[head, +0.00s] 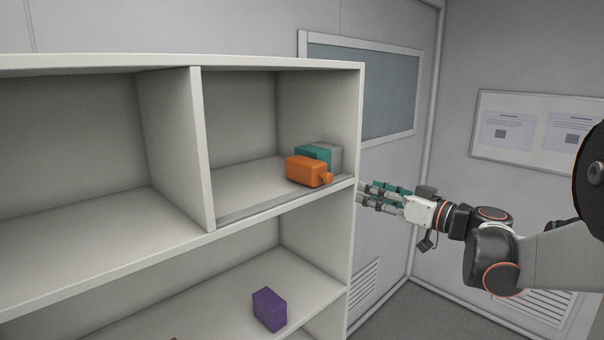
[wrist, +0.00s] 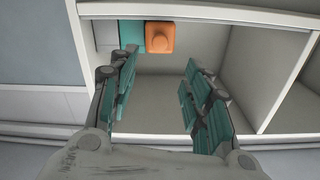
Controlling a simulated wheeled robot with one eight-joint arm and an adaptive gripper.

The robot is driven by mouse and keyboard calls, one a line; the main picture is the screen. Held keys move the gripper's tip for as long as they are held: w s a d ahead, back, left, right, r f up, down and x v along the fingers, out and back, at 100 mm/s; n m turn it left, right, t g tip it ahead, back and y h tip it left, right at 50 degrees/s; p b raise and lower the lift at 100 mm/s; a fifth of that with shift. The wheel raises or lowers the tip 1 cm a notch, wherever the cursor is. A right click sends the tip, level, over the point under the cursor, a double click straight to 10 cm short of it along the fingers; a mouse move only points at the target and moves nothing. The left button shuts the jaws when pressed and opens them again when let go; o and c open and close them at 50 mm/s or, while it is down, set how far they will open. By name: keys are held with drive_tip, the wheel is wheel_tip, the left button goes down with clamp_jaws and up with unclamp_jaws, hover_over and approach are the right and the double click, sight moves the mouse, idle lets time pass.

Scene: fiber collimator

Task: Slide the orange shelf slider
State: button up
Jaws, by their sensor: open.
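The orange slider (head: 305,171) is a block with a small round knob at its front right. It sits near the right end of the upper right shelf compartment, just behind the grey strip (head: 270,209) along the shelf's front edge. In the wrist view the orange slider (wrist: 160,37) shows at the top, beyond my fingers. My gripper (head: 368,195) is outside the shelf, to the right of its right side panel, apart from the slider. In the wrist view my gripper (wrist: 157,88) has its two teal-padded fingers spread with nothing between them.
A teal block (head: 315,153) and a grey block (head: 335,156) stand behind the slider. The shelf's right side panel (head: 356,130) is near my gripper. A purple block (head: 269,309) stands on the lower shelf. The compartment is clear left of the slider.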

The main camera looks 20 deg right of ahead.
sight(331, 179)
drive_tip(key=p+x, duration=0.2)
drive_tip(key=x, duration=1)
drive_tip(key=shift+w+a+f, duration=0.1)
drive_tip(key=shift+w+a, duration=0.05)
drive_tip(key=shift+w, duration=0.2)
